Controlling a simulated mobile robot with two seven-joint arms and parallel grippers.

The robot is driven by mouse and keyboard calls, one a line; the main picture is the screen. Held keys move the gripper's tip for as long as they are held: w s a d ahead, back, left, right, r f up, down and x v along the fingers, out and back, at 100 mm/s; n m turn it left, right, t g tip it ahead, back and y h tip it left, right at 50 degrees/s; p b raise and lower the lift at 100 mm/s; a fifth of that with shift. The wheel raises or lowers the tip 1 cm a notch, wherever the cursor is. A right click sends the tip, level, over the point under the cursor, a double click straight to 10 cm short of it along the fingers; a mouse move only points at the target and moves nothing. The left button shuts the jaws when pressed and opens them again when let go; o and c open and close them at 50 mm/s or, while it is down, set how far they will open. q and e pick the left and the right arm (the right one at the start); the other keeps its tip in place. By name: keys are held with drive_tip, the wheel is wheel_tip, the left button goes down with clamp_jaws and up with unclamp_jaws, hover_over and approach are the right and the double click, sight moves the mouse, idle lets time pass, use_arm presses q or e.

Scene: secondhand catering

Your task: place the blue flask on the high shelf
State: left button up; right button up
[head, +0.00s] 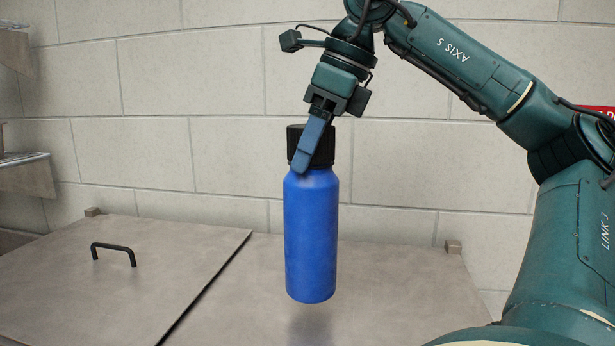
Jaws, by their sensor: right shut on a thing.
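The blue flask (311,238) with a black cap (297,143) hangs upright in the middle of the head view. My right gripper (305,165) is shut on it at the black cap, from above. The flask's base is a little above the metal top, with a faint dark reflection or shadow under it. Shelf edges (22,176) show at the far left, one above another; I cannot tell which is the high shelf. My left gripper is not in view.
A metal worktop (390,275) lies below the flask. A lid with a black handle (113,251) covers its left part, with a dark seam beside it. A pale block wall (440,170) stands behind. Part of a red sign (600,109) shows at the right.

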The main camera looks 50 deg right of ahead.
sight(311, 173)
drive_tip(key=shift+f, duration=1.8)
drive_tip(key=shift+f+b, duration=0.25)
drive_tip(key=shift+b, duration=0.1)
drive_tip(key=o, duration=1.6)
drive_tip(key=shift+r, duration=0.1)
